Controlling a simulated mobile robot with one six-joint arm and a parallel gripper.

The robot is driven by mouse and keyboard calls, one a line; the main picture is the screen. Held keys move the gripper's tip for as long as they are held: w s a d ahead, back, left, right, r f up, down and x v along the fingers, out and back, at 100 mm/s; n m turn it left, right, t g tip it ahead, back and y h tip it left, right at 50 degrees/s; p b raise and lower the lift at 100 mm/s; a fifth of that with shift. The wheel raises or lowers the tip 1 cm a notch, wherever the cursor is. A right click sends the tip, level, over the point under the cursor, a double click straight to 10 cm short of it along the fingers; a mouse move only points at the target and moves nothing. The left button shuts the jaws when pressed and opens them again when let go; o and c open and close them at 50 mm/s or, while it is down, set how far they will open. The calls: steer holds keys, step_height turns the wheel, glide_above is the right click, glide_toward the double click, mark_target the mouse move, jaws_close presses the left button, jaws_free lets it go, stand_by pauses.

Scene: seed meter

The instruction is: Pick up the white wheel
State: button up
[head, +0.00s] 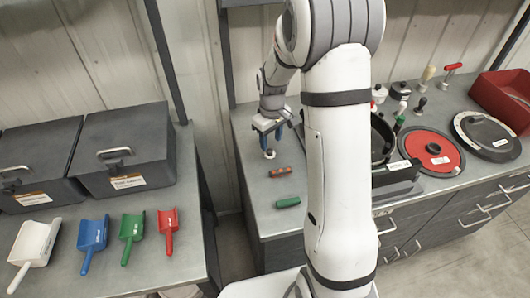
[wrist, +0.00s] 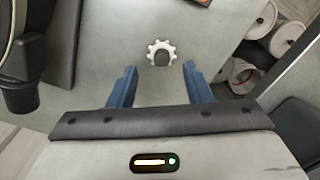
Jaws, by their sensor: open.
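The white wheel (wrist: 162,45) lies on the grey worktop, a small toothed disc with a dark hub in its middle. In the wrist view it is just beyond my fingertips, between their lines. In the head view the wheel (head: 269,154) is a small pale spot below my gripper. My gripper (wrist: 159,71) has blue fingers spread wide apart with nothing between them. In the head view my gripper (head: 268,136) hangs over the left part of the middle worktop. I cannot tell its exact height above the wheel.
A black round housing (head: 380,140) stands to the right, partly behind my arm. A red disc (head: 431,150) and a red bin (head: 503,96) are farther right. Scoops lie on the left bench.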

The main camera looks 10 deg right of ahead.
mark_target(270, 151)
steer(key=shift+a+f+p, duration=0.1)
steer(key=shift+f+p, duration=0.5)
steer(key=shift+f, duration=1.65)
steer(key=shift+c, duration=0.6)
steer(key=c, duration=0.5)
